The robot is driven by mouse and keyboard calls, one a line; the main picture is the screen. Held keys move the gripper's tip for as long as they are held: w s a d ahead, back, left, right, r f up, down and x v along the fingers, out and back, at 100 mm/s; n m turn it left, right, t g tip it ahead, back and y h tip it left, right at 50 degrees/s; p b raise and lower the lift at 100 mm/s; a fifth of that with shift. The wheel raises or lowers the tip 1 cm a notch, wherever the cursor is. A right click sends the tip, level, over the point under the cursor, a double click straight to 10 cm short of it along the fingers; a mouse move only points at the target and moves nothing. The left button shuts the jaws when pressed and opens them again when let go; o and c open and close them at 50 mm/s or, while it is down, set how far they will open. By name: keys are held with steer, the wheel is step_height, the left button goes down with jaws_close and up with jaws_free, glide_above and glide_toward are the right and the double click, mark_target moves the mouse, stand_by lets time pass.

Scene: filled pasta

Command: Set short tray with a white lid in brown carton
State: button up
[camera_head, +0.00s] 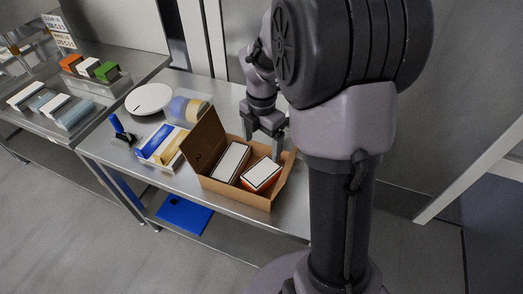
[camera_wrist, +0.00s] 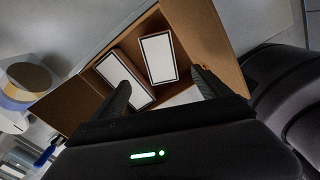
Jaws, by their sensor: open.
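The brown carton (camera_head: 243,198) stands open on the steel table, its flap raised at the left. It also shows in the wrist view (camera_wrist: 207,32). Two trays with white lids lie inside: one at the left (camera_head: 231,163) and an orange-sided one at the right (camera_head: 262,174). In the wrist view two white lids with dark borders show, one upright in the picture (camera_wrist: 158,58) and one slanting (camera_wrist: 122,75). A further white patch shows between the fingers, partly hidden. My gripper (camera_head: 267,146) is open and empty above the carton's back right; its fingers (camera_wrist: 160,92) are apart.
A yellow, white and blue box (camera_head: 161,147) stands left of the carton. A white round plate (camera_head: 149,99) and a cylinder lie behind it. A side counter holds several lidded trays (camera_head: 69,115) and an orange, white and green row (camera_head: 90,68).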

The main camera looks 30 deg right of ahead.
steer(key=s+a+r+m+t, duration=0.2)
steer(key=s+a+r+m, duration=0.3)
steer(key=a+r+m, duration=0.3)
steer(key=s+a+r+m+t+y, duration=0.1)
steer(key=s+a+r+m+t, duration=0.1)
steer(key=s+a+m, duration=0.2)
steer(key=s+a+r+m+t+y, duration=0.1)
steer(key=s+a+r+m, duration=0.2)
steer(key=s+m, duration=0.5)
steer(key=a+m, duration=0.1)
steer(key=m, duration=0.4)
steer(key=shift+a+r+t, duration=0.2)
steer(key=shift+r+t, duration=0.15)
steer(key=shift+t, duration=0.05)
steer(key=shift+s+f, duration=0.1)
